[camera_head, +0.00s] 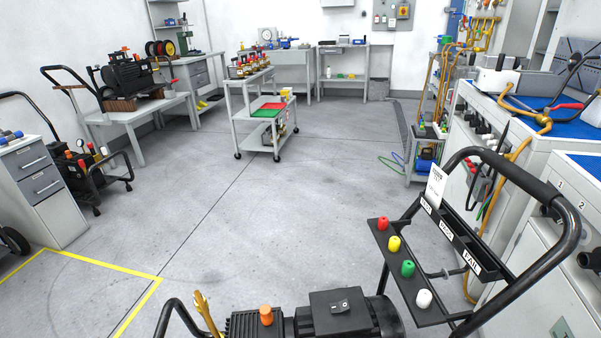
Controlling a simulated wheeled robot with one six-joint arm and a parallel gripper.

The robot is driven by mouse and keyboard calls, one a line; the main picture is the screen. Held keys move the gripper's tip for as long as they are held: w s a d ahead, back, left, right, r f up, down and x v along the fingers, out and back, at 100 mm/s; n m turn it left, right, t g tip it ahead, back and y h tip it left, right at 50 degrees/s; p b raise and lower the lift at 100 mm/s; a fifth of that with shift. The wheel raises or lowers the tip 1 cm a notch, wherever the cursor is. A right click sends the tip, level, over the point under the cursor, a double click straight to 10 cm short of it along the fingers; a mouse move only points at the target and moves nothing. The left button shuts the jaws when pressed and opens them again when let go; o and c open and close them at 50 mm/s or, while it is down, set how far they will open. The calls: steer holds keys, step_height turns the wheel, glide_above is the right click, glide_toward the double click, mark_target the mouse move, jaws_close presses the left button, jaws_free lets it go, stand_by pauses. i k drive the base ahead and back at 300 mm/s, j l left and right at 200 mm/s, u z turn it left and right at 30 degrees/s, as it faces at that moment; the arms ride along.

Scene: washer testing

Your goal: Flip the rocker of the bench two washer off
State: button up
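A pressure washer with a black motor box (325,316) stands close at the bottom middle; its lower part is cut off by the frame edge. A small rocker (340,306) with white marks sits on top of the box; its position is too small to tell. Another black washer (126,74) stands on a grey table at the far left, and a third (85,170) stands on the floor below it. No rocker shows clearly on these two. I cannot tell which washer is the bench two one. My gripper is not in view.
A black tubular handle (545,190) and a rack with red, yellow, green and white nozzles (408,268) rise at the right. An orange cap (266,315) and brass fitting (205,312) stand left of the box. The middle floor is clear up to a grey cart (247,137).

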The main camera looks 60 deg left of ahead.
mark_target(340, 307)
steer(key=k+j, duration=0.8)
steer(key=j, duration=0.15)
steer(key=k+j+u, duration=0.1)
steer(key=k+j, duration=0.65)
steer(key=j, duration=0.25)
